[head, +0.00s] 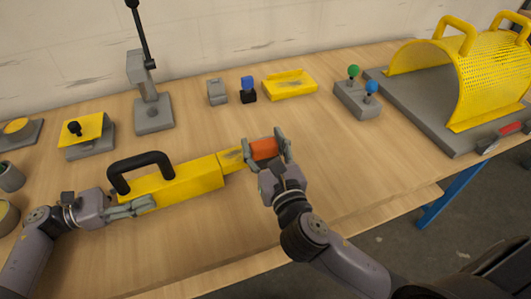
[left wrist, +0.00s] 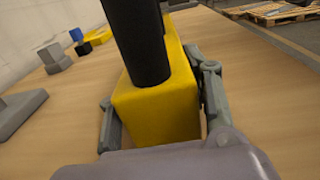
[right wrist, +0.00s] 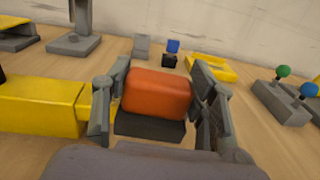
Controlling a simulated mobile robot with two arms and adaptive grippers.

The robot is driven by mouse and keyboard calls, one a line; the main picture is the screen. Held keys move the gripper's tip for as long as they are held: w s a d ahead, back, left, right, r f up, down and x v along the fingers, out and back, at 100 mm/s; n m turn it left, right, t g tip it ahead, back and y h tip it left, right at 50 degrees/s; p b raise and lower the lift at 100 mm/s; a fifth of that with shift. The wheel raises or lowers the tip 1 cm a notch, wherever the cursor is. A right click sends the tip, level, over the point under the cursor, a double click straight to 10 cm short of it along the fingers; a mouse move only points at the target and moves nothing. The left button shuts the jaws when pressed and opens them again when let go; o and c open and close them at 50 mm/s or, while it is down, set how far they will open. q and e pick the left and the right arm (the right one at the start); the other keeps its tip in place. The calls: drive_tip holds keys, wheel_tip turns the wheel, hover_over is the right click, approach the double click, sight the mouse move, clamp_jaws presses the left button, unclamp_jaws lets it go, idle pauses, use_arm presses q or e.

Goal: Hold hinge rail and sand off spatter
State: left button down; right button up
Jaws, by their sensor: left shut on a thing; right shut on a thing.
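The yellow hinge rail (head: 185,183) lies along the table with a black arched handle (head: 140,165) on top. My left gripper (head: 132,205) is shut on the rail's left end, one finger on each side, as the left wrist view shows on the yellow body (left wrist: 155,112). My right gripper (head: 268,149) is shut on an orange sanding block with a dark base (right wrist: 158,95). The block is at the rail's narrow end and hides part of it; I cannot tell whether they touch.
Behind stand a grey lever stand (head: 153,112), small grey block (head: 217,91), blue-topped black block (head: 248,90), yellow tray (head: 290,85) and knobbed grey box (head: 357,99). A yellow mesh guard (head: 485,80) is at right. The front table is clear.

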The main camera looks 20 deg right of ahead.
drive_tip(key=w+a+r+y, duration=0.1)
drive_tip(key=w+a+r, duration=0.4)
drive_tip(key=a+r, duration=0.3)
drive_tip(key=shift+n, duration=0.4)
drive_tip(key=shift+a+f, duration=0.2)
drive_tip(key=shift+f, duration=1.15)
drive_tip(key=shift+a+f, duration=0.2)
drive_tip(key=shift+f, duration=1.15)
drive_tip(key=shift+a+f, duration=0.2)
drive_tip(key=shift+f, duration=1.15)
drive_tip(key=shift+w+d+f, duration=0.1)
drive_tip(key=shift+d+f, duration=0.45)
drive_tip(key=shift+f, duration=0.05)
drive_tip(key=shift+w+d, duration=0.2)
drive_tip(key=shift+d, duration=3.35)
drive_tip(key=shift+s+a, duration=0.2)
drive_tip(key=shift+a, duration=3.75)
drive_tip(key=shift+a+r, duration=0.2)
drive_tip(key=shift+a, duration=0.05)
wheel_tip(320, 180, up, 8)
drive_tip(key=shift+f, duration=0.1)
